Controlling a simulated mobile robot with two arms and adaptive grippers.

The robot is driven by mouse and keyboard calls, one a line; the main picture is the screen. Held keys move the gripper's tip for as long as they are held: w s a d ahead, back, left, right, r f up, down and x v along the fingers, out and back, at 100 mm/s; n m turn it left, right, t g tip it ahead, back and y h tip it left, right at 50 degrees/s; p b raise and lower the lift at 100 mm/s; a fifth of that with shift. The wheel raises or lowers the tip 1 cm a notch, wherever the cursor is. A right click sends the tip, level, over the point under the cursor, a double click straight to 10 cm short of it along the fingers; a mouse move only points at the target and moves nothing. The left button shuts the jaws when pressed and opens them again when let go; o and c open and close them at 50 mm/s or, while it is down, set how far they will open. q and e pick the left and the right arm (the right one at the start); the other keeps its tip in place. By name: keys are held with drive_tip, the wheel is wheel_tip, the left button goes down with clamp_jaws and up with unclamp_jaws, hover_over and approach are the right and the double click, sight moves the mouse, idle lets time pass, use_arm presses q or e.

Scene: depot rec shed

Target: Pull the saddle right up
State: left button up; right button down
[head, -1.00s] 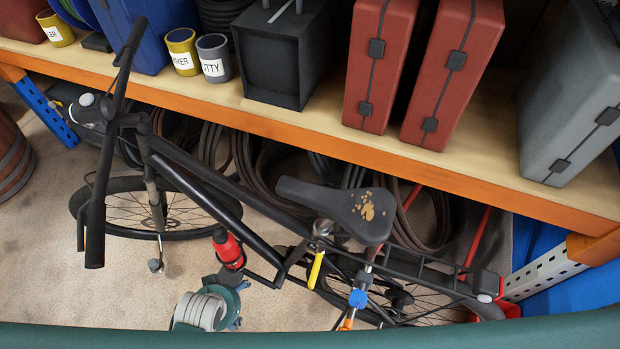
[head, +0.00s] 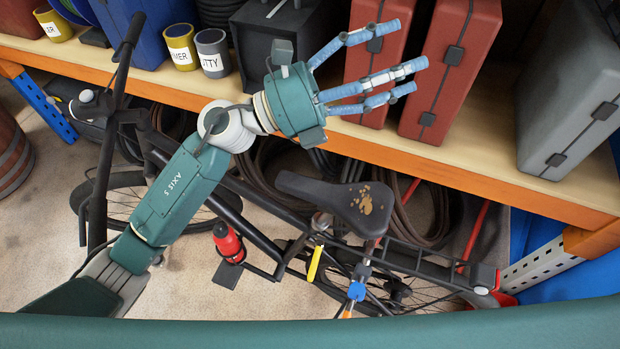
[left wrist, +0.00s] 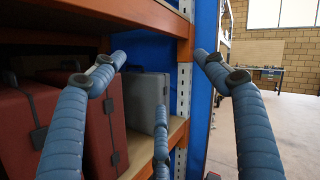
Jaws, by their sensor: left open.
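The saddle (head: 340,203) is dark grey with a worn tan patch on its wide rear. It sits on the black bicycle (head: 255,203) standing in front of the shelf. A yellow lever (head: 314,264) shows just below the saddle in the head view. My left gripper (head: 388,72) is open and empty, its blue fingers spread in front of the red cases, above the saddle in the picture and not touching it. In the left wrist view the spread fingers (left wrist: 165,95) have nothing between them, and the saddle is not seen there. My right gripper is not in view.
The shelf (head: 375,139) has an orange front edge and holds red cases (head: 452,70), a grey case (head: 572,95), tins (head: 212,53) and a black box. Coiled hoses hang behind the bicycle. A red bottle (head: 228,242) is on the frame. Open floor (head: 190,290) lies in front.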

use_arm(q)
wheel_tip(320, 180, down, 4)
drive_tip(key=s+d+m+g+y, duration=0.2)
drive_tip(key=m+g+y, duration=0.1)
drive_tip(key=m+g, duration=0.15)
drive_tip(key=m+y, duration=0.8)
drive_tip(key=y, duration=0.6)
approach(310, 180)
drive_tip(key=shift+w+r+g, duration=0.3)
drive_tip(key=shift+g, duration=0.05)
drive_tip(key=shift+f, duration=0.3)
drive_tip(key=p+x, duration=0.3)
drive_tip(key=x, duration=0.6)
drive_tip(key=shift+s+f, duration=0.1)
drive_tip(key=shift+s, duration=0.05)
drive_tip(key=shift+d+f, duration=0.2)
drive_tip(key=shift+f, duration=0.3)
drive_tip(key=shift+c, duration=0.2)
